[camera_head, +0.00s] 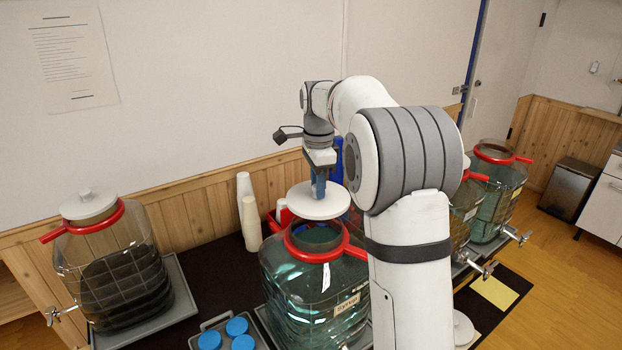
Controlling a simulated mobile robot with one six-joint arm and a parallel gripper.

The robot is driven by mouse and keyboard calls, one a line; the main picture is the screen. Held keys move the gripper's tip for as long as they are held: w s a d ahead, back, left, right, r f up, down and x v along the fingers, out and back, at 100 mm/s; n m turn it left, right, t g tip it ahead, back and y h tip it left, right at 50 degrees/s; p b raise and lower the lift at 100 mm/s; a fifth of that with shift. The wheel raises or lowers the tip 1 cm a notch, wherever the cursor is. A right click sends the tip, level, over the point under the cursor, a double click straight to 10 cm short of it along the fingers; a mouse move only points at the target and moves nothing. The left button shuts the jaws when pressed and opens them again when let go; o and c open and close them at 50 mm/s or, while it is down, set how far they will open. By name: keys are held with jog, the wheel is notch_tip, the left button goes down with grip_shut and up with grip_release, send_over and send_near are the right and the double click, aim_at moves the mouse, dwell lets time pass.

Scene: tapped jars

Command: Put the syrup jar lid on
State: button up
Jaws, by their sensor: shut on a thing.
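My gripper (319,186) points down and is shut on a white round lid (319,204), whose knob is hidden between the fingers. The lid is level and appears behind and above the open mouth of a greenish clear jar (312,285) with a red collar (314,251). The lid looks apart from the collar; the exact gap is hard to judge. This jar bears a small label (347,305) too small to read surely, so I cannot tell whether it is the syrup jar. My arm hides its right side.
A jar with dark contents (120,275) stands at left, its white lid (88,205) on. An open jar (497,200) stands at right, another partly behind my arm. White cups (250,222) stand behind; blue caps (238,326) lie in front. Another white lid (463,328) lies lower right.

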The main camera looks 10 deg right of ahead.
aim_at(317, 204)
jog(key=shift+s+a+r, duration=0.1)
jog(key=shift+s+a, duration=0.05)
jog(key=shift+f, duration=0.35)
jog(key=shift+f+b, duration=1.75)
jog(key=shift+f, duration=0.95)
jog(key=shift+f+m+b, duration=0.3)
jog(key=shift+f+b, duration=0.25)
jog(key=shift+f, duration=0.4)
jog(key=shift+a, duration=0.1)
jog(key=o, duration=1)
jog(key=shift+r+b, duration=0.5)
jog(key=shift+r, duration=3.4)
